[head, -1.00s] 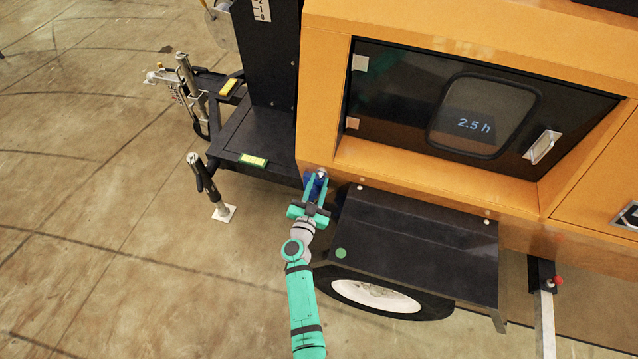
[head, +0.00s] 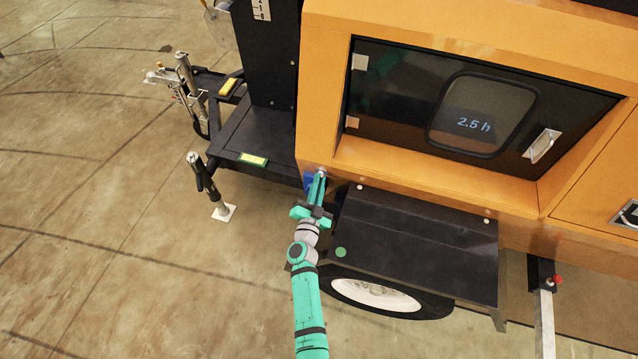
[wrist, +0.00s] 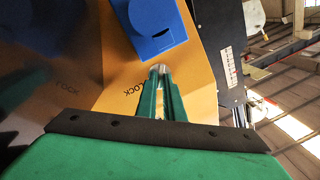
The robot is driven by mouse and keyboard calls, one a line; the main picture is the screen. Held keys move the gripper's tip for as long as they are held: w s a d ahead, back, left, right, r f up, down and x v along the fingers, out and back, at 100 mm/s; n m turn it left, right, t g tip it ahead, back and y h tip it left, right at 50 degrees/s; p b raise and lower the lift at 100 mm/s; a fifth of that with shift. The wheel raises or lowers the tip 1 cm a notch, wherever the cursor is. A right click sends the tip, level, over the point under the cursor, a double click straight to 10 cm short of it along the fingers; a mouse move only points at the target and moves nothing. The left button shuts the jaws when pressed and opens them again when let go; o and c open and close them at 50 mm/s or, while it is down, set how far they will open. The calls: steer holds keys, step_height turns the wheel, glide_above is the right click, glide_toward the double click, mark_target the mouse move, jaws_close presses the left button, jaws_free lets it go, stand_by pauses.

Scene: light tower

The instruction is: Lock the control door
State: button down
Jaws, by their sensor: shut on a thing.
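The control door (head: 400,85) is a dark panel with a display window and a pale handle (head: 541,146). It looks closed in its orange frame. My gripper (head: 322,173) is at the lower left corner of the orange housing, left of and below the door. In the wrist view its two green fingers (wrist: 160,72) are close together on a small silver lock piece (wrist: 158,68) on the orange face. The word "LOCK" is printed beside it. The fingers hide most of the piece. A blue block (wrist: 155,30) sits close by; it also shows in the head view (head: 309,183).
A black fender (head: 415,235) over a wheel (head: 380,295) lies just right of my arm. A black trailer frame (head: 260,140) and a jack stand (head: 205,185) are to the left. The floor in the lower left is clear.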

steer(key=shift+w+d+r+m, duration=0.15)
steer(key=shift+w+r+m, duration=0.05)
steer(key=shift+r+m, duration=0.1)
steer(key=c, duration=1.9)
jaws_free()
steer(key=shift+o, duration=0.2)
steer(key=shift+f, duration=0.15)
steer(key=shift+r, duration=0.55)
step_height(320, 180, up, 2)
steer(key=s+r, duration=1)
steer(key=s, duration=0.4)
